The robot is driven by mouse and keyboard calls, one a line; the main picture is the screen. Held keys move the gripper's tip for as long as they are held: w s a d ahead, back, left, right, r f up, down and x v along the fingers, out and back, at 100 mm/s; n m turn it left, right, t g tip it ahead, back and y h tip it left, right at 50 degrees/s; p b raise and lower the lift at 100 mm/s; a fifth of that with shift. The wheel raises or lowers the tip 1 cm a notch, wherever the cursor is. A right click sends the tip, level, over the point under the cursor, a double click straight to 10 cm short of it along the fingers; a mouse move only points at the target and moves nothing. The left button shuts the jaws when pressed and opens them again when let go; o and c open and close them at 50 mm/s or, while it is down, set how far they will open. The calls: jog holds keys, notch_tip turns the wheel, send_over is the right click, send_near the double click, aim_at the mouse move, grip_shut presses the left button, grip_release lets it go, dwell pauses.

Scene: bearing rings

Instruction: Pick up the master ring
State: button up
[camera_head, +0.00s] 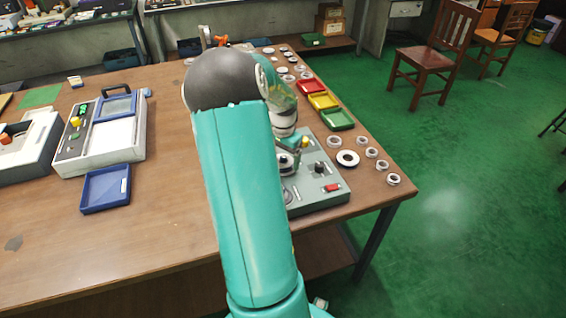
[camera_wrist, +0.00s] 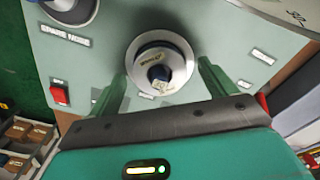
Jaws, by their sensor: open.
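The master ring (camera_wrist: 181,62) is a pale metal ring around a dark centre with a small tan label, in the middle of the wrist view. It sits on the grey-green gauge panel (camera_wrist: 110,68), around what looks like a dark spindle. My gripper (camera_wrist: 162,72) is open, its green fingers on either side of the ring's near part, with no clear contact. In the head view my gripper (camera_head: 288,160) is over the left part of the panel (camera_head: 318,196). My arm hides most of it there, and I cannot make out the master ring clearly.
The panel carries a red switch (camera_wrist: 60,95) and a knob. Right of it on the wooden table (camera_head: 190,210) lie a white ring with a dark centre (camera_head: 347,158) and several small rings. Red, yellow and green trays (camera_head: 338,119) stand behind. A blue tray (camera_head: 106,188) lies left.

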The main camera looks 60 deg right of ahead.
jog(key=c, duration=1.3)
jog(key=shift+c, duration=0.9)
jog(key=shift+r, duration=0.2)
